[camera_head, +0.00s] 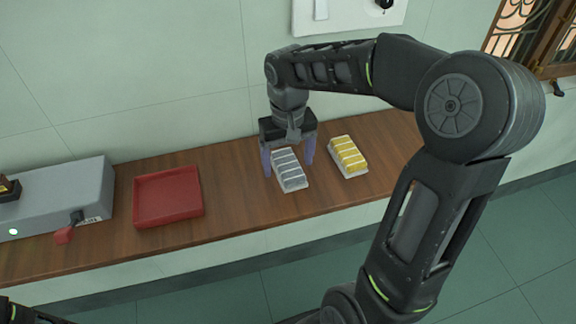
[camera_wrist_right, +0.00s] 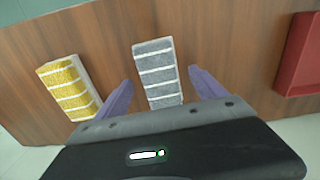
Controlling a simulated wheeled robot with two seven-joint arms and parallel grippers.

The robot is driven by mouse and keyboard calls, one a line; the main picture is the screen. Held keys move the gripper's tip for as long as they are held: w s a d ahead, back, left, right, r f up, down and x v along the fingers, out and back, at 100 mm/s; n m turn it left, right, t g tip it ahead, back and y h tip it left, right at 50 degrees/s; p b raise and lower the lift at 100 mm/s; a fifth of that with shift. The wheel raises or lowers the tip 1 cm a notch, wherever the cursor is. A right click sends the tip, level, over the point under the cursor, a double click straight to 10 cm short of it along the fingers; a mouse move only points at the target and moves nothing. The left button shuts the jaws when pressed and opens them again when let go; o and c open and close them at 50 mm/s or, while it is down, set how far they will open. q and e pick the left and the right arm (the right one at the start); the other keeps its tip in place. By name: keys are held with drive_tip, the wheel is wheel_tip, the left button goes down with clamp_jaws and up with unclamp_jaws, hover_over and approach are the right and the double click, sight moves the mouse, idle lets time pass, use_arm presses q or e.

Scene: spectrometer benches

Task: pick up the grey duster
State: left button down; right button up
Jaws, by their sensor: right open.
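The grey duster (camera_head: 290,174) lies on the wooden bench, a block with white stripes across its grey top. It also shows in the right wrist view (camera_wrist_right: 158,72), with its near end between the fingers. My right gripper (camera_head: 288,168) is open over the duster, one purple finger on each side of it. In the right wrist view the fingers (camera_wrist_right: 160,88) stand apart from the duster's sides, with nothing held. How high the fingertips are above the bench I cannot tell. My left gripper is not in view; only a bit of dark arm shows at the lower left.
A yellow striped duster (camera_head: 348,156) lies just right of the grey one, near the gripper. A red tray (camera_head: 168,197) and a grey instrument box (camera_head: 62,198) stand to the left on the bench (camera_head: 232,200). The wall is close behind. Bare bench lies between tray and grey duster.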

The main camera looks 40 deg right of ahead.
sight(288, 164)
drive_tip(key=shift+f, duration=0.65)
drive_tip(key=shift+c, duration=0.3)
drive_tip(key=c, duration=1.4)
drive_tip(key=shift+r, duration=0.15)
drive_tip(key=shift+c, duration=0.2)
wheel_tip(288, 164, up, 10)
drive_tip(key=shift+f, duration=0.1)
drive_tip(key=o, duration=0.8)
drive_tip(key=c, duration=0.6)
